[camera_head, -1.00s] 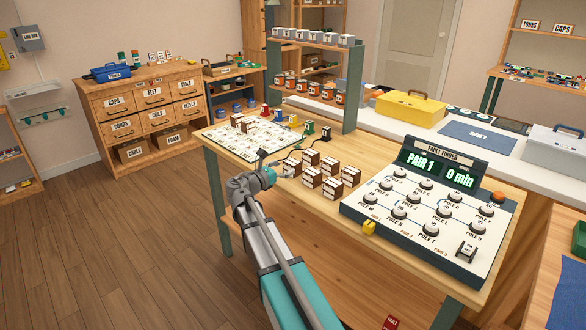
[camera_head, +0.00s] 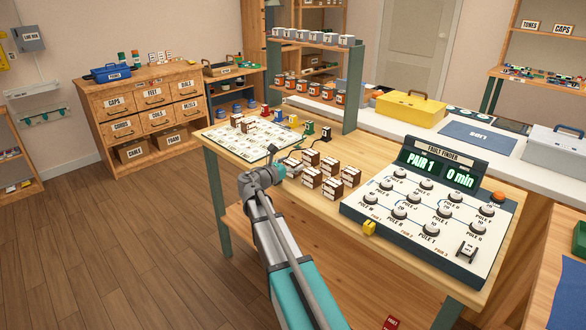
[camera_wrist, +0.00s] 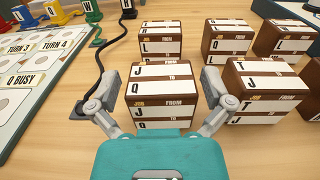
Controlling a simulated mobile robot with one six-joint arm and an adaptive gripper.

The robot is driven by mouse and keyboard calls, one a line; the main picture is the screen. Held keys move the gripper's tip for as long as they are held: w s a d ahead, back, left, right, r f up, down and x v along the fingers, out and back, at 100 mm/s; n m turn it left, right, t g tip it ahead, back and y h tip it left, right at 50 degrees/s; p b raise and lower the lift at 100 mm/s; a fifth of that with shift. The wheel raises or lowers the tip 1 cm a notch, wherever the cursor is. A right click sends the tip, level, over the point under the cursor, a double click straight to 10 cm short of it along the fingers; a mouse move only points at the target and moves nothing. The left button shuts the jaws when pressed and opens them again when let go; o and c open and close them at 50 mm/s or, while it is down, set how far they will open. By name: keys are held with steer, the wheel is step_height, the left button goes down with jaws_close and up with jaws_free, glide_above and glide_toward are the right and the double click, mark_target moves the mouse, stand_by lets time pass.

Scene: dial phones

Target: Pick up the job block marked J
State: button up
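The job block marked J (camera_wrist: 163,88) is a brown block with white label panels reading J TO Q. It stands on the bench in the middle of the wrist view. My gripper (camera_wrist: 160,93) is open, with one finger at each side of this block and a small gap seeming to show on both sides. In the head view my gripper (camera_head: 284,172) is at the left end of the group of brown blocks, its fingers too small to make out.
More brown blocks (camera_wrist: 160,40) stand behind and to the right. A dark cord (camera_wrist: 101,55) runs along the bench left of my left finger. The fault finder panel (camera_head: 425,210) is at the right of the bench.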

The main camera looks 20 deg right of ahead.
steer(key=c, duration=1)
steer(key=shift+o, duration=0.2)
steer(key=shift+r, duration=0.2)
step_height(320, 180, up, 2)
steer(key=p, duration=0.2)
steer(key=shift+r+p, duration=0.1)
steer(key=shift+p, duration=0.2)
steer(key=s+a+r+p, duration=0.7)
steer(key=s+r+p, duration=0.3)
steer(key=s, duration=0.1)
steer(key=shift+s+a+r, duration=0.2)
steer(key=shift+s+a, duration=0.15)
